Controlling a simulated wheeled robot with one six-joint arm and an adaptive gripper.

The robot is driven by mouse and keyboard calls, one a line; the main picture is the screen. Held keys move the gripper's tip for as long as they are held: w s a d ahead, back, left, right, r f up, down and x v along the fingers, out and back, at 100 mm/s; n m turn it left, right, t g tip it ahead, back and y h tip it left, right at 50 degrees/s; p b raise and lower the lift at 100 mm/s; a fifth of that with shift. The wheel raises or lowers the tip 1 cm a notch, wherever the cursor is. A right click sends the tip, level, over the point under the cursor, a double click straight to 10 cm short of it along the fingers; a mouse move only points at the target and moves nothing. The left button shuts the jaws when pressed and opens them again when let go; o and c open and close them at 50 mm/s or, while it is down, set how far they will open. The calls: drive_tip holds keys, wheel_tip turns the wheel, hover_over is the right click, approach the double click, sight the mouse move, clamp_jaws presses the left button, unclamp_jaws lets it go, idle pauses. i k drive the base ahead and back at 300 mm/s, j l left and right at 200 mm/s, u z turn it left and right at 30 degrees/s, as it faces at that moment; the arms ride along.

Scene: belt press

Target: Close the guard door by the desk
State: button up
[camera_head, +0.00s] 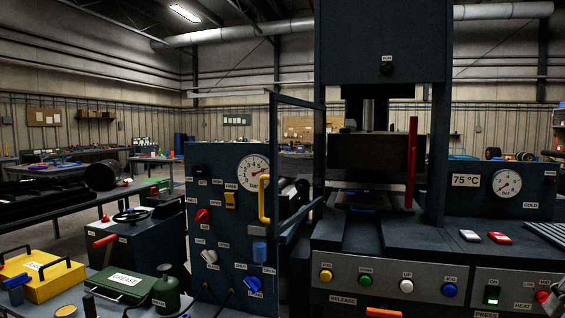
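The guard door (274,140) is a tall dark frame with a see-through panel, in the middle of the head view. It stands open, swung out from the left side of the press (382,50) towards me. A yellow handle (263,198) sits on its near, free edge, in front of the gauge panel. The press opening to the right is uncovered, with a dark block (376,155) above a lower plate (362,200). My gripper is not in view.
A control cabinet (205,240) stands left of the door. A bench at lower left holds a yellow box (42,272), a green grease box (122,284) and a green can (166,292). A red upright bar (412,160) stands at the press's right front, above a row of buttons.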

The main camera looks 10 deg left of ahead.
sight(275, 231)
drive_tip(key=k+j+z, duration=0.1)
drive_tip(key=j, duration=0.35)
drive_tip(key=j+z, duration=0.1)
drive_tip(key=j, duration=0.3)
drive_tip(key=k+j+z, duration=0.15)
drive_tip(key=j, duration=0.3)
drive_tip(key=k+j+z, duration=0.1)
drive_tip(key=j, duration=0.3)
drive_tip(key=k+j+z, duration=0.1)
drive_tip(key=j, duration=0.3)
drive_tip(key=j+z, duration=0.2)
drive_tip(key=j, duration=1.3)
drive_tip(key=i+l+u, duration=0.1)
drive_tip(key=i+l, duration=0.05)
